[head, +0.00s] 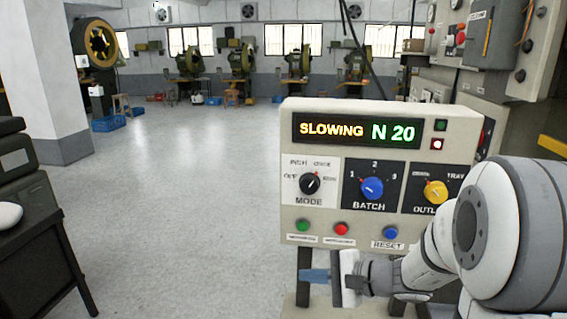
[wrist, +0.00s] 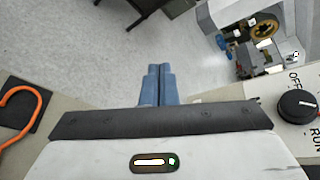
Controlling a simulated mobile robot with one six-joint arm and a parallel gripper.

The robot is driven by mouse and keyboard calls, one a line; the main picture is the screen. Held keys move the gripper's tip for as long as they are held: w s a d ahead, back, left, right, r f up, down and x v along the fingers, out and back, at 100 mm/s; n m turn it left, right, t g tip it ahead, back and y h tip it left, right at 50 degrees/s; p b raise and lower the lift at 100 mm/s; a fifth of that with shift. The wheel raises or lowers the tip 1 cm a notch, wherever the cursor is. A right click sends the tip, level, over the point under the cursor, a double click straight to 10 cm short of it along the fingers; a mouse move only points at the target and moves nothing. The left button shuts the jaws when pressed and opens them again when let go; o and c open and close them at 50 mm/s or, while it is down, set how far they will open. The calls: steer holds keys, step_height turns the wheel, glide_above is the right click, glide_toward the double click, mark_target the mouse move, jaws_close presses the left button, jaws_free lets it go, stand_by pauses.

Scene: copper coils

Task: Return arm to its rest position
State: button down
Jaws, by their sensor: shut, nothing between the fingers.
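My gripper (head: 316,275) shows in the head view in front of the lower left of the control panel, its blue fingers pointing left. In the wrist view the two blue fingers (wrist: 159,72) lie together, shut and empty. The control panel (head: 290,165) has a display (head: 357,131) reading "SLOWING N 20". Below it are a black mode knob (head: 310,183), a blue batch knob (head: 372,188) and a yellow outlet knob (head: 435,192). Green (head: 303,225), red (head: 341,228) and blue reset (head: 390,233) buttons sit under the knobs. My arm covers the panel's lower right.
A dark table (head: 45,245) with a grey device stands at the left. A white pillar (head: 45,80) and several green machines (head: 240,60) stand farther back. The grey floor (head: 190,190) between is clear. An orange cable or hook (wrist: 38,98) shows at the wrist view's left.

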steer(key=s+a+n+g+h, duration=0.1)
steer(key=s+n+g+h, duration=0.5)
steer(key=s, duration=0.7)
steer(key=s+d+r+n+t+h, duration=0.1)
steer(key=s+d+n+h, duration=0.3)
steer(key=d, duration=0.4)
steer(key=n+t+h, duration=0.1)
steer(key=h, duration=0.1)
steer(key=shift+d+r+n+t+h, duration=0.25)
steer(key=shift+n+t+h, duration=0.05)
steer(key=shift+n, duration=0.1)
steer(key=shift+s, duration=0.1)
